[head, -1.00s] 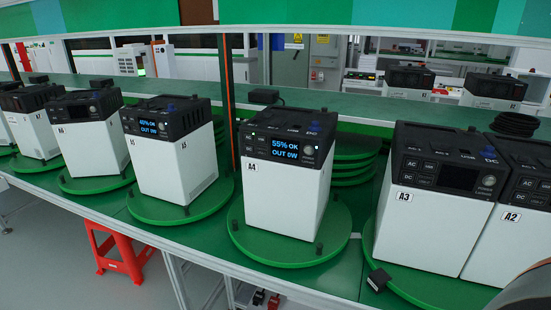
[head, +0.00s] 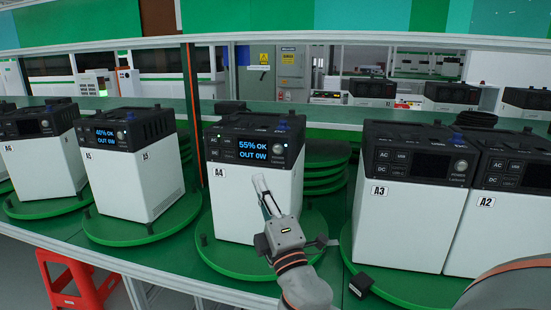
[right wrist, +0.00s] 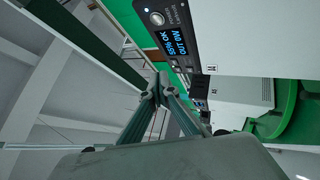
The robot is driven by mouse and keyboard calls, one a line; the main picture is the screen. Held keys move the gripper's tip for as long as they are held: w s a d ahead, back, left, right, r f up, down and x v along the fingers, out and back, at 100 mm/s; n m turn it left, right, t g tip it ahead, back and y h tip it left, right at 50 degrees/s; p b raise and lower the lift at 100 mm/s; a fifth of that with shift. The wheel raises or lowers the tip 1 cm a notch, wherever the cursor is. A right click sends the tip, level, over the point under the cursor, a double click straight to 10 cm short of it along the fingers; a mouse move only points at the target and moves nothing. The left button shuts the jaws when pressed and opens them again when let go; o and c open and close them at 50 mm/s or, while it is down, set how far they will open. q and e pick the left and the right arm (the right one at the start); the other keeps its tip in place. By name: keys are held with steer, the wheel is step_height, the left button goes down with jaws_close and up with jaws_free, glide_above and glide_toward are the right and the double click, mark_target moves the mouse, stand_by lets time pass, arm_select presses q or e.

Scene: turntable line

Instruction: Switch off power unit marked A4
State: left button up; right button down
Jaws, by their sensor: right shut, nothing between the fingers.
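The power unit marked A4 (head: 240,205) stands upright on a green round turntable (head: 220,262), white below with a black top and front panel. Its lit screen (head: 252,151) reads 55% OK, OUT 0W. A round silver power knob (head: 279,149) sits right of the screen. The right wrist view also shows the screen (right wrist: 172,40) and the knob (right wrist: 157,18) with a small light beside it. My right gripper (head: 262,183) is shut and empty, in front of A4's white face and below the screen. Its fingers (right wrist: 158,88) appear apart from the knob. My left gripper is out of view.
Unit A5 (head: 135,190), also lit, stands to the left. Units A3 (head: 405,225) and A2 (head: 505,215), with dark screens, stand to the right. A small black block (head: 361,284) sits near the front edge. A red stool (head: 75,285) stands below, left.

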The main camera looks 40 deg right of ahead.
mark_target(278, 149)
steer(key=r, duration=0.2)
steer(key=s+r+t+h, duration=0.1)
steer(key=shift+d+r, duration=0.3)
steer(key=shift+w+d, duration=0.1)
steer(key=w+d, duration=0.2)
steer(key=d, duration=0.1)
steer(key=w+d, duration=0.3)
steer(key=shift+w+f+b, duration=0.1)
steer(key=shift+b, duration=0.3)
steer(key=shift+w+d, duration=0.2)
steer(key=shift+d, duration=0.05)
stand_by(0.5)
steer(key=shift+d, duration=0.1)
stand_by(0.5)
